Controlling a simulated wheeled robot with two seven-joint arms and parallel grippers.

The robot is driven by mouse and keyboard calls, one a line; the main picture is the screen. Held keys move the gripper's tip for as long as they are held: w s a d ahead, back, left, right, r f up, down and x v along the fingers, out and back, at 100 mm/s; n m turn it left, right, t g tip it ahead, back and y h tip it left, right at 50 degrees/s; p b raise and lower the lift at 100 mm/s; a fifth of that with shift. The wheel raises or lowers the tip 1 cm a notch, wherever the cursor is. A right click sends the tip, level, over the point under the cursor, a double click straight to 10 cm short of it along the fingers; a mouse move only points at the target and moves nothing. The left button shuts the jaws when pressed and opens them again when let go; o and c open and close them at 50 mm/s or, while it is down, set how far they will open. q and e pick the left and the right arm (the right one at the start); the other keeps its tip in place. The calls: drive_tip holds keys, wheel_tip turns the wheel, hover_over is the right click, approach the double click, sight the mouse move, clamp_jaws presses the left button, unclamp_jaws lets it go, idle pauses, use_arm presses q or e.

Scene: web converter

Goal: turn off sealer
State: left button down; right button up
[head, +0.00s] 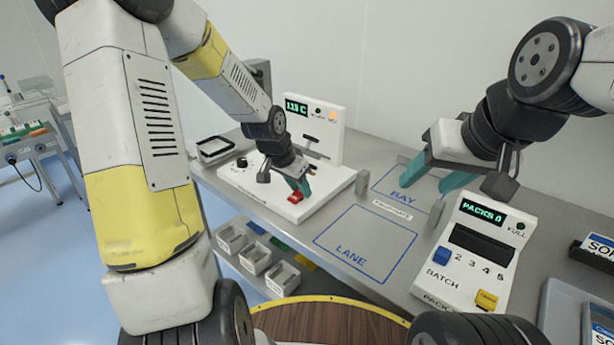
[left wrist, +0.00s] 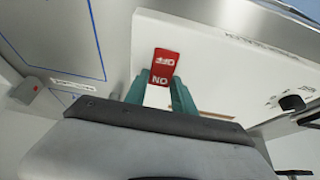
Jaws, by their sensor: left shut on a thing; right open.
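The sealer (head: 320,130) is a white machine on the grey table in the head view. Its upright panel has a lit green display (head: 297,106) that seems to read 123 C and a lit orange lamp (head: 333,117). A red rocker switch (head: 295,198) sits on its base; in the left wrist view the switch (left wrist: 164,66) shows OFF and ON in white letters, upside down. My left gripper (head: 299,186) is shut on the red switch, its teal fingers (left wrist: 160,95) at either side of it. My right gripper (head: 437,178) is open and empty above the BAY area.
A white PACKS counter (head: 472,250) with blue and yellow buttons stands at the right. The blue-outlined LANE area (head: 365,240) is clear. A black knob (head: 242,162) is on the sealer's left side. Small white bins (head: 255,258) are below the table edge.

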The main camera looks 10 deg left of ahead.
sight(291, 201)
idle(0.4)
use_arm(q)
drive_tip(key=c, duration=1)
unclamp_jaws()
drive_tip(key=shift+c, duration=0.2)
drive_tip(key=v, duration=0.7)
drive_tip(key=shift+s+a, duration=0.1)
drive_tip(key=shift+a, duration=0.05)
drive_tip(key=shift+s+r, duration=0.15)
drive_tip(key=shift+r, duration=0.2)
